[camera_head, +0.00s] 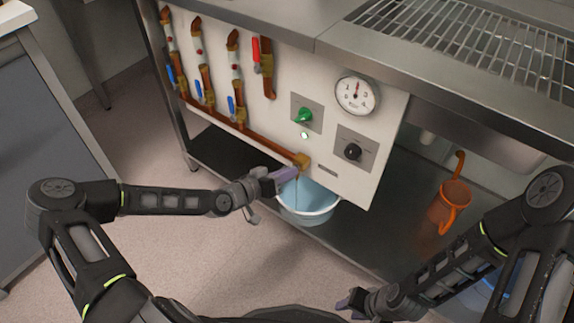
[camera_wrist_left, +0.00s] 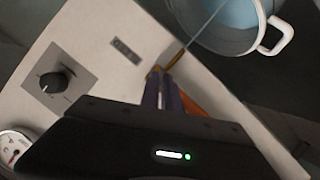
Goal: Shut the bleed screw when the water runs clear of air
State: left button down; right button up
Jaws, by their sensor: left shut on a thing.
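The copper pipe along the bottom of the white panel ends in a brass fitting (camera_head: 302,161). My left gripper (camera_head: 287,176) is at this end, shut on the small brass bleed screw (camera_wrist_left: 154,72), which its fingers partly cover. A thin, unbroken pale blue stream (camera_wrist_left: 204,27) runs from the screw into the light blue bucket (camera_head: 308,215), whose white handle (camera_wrist_left: 280,36) shows in the left wrist view. I cannot make out air bubbles in it. My right gripper (camera_head: 353,302) is low at the front, away from the panel; its finger gap is unclear.
The panel carries a round gauge (camera_head: 357,95), a green knob (camera_head: 303,115) with a lit lamp (camera_head: 304,135) below, and a black knob (camera_head: 353,152). Blue-handled valves (camera_head: 209,97) and a red-handled one (camera_head: 256,50) are at left. An orange jug (camera_head: 449,207) stands on the lower shelf at right.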

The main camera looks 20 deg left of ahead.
pick_arm(q)
jog(key=shift+s+d+m+t+y+p, duration=0.1)
jog(key=shift+m+t+y+p, duration=0.3)
jog(key=shift+m+y+p, duration=0.9)
jog(key=shift+m+b, duration=0.45)
jog(key=shift+m, duration=0.25)
jog(key=c, duration=1.6)
grip_release()
jog(key=shift+d, duration=0.1)
jog(key=p+v, duration=0.1)
jog(key=v, duration=0.6)
jog(key=shift+s+r+p, duration=0.2)
jog(key=shift+s+p, duration=0.15)
